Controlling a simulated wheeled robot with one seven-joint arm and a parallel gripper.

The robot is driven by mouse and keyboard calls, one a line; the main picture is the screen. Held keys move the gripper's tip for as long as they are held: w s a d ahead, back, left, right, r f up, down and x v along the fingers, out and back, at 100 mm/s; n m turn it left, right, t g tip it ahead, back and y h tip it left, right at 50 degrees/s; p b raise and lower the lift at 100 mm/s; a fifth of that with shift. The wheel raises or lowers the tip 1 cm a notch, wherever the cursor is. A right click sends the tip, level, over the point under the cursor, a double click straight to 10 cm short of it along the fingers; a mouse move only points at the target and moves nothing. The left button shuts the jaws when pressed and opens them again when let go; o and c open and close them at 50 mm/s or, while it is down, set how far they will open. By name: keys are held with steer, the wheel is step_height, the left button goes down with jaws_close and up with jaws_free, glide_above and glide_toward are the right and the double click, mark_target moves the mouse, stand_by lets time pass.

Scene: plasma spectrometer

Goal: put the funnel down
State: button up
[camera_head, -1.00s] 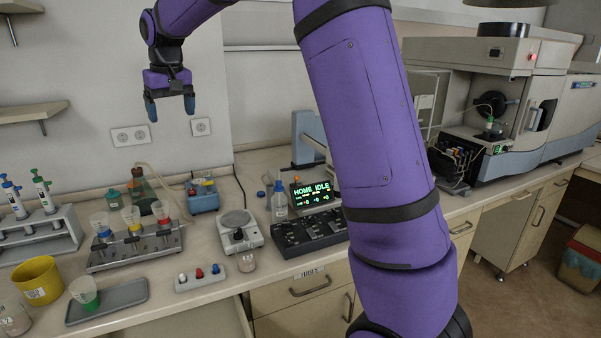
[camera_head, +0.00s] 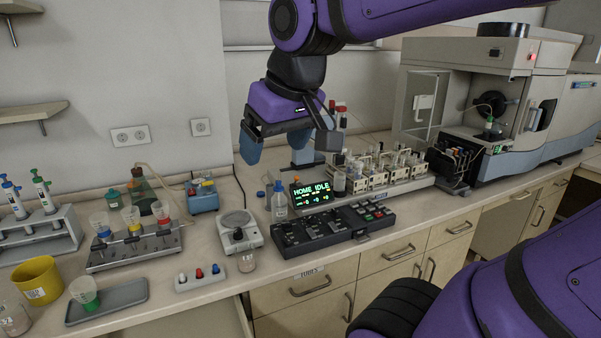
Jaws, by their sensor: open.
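A clear cup-shaped funnel with a green base (camera_head: 85,294) sits on the grey tray (camera_head: 128,295) at the front left of the bench. Three similar funnels, with blue (camera_head: 101,226), yellow (camera_head: 132,218) and red (camera_head: 162,212) bases, stand upright on the metal manifold rack (camera_head: 112,259) behind it. My gripper (camera_head: 289,146) is open, with its blue fingers wide apart and nothing seen between them. It hangs above the back of the bench near the display, far to the right of the funnels.
A yellow beaker (camera_head: 37,281) stands left of the tray. A small scale (camera_head: 238,232), a black control box (camera_head: 330,226) with a lit display, and a sampler with several vials (camera_head: 375,175) fill the middle. The spectrometer (camera_head: 490,100) is at the right.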

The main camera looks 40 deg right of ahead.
steer(key=s+f, duration=0.3)
steer(key=s, duration=0.2)
steer(key=shift+s+d+f+t, duration=0.15)
steer(key=shift+s+f+t, duration=0.05)
steer(key=shift+f+t, duration=0.1)
stand_by(0.9)
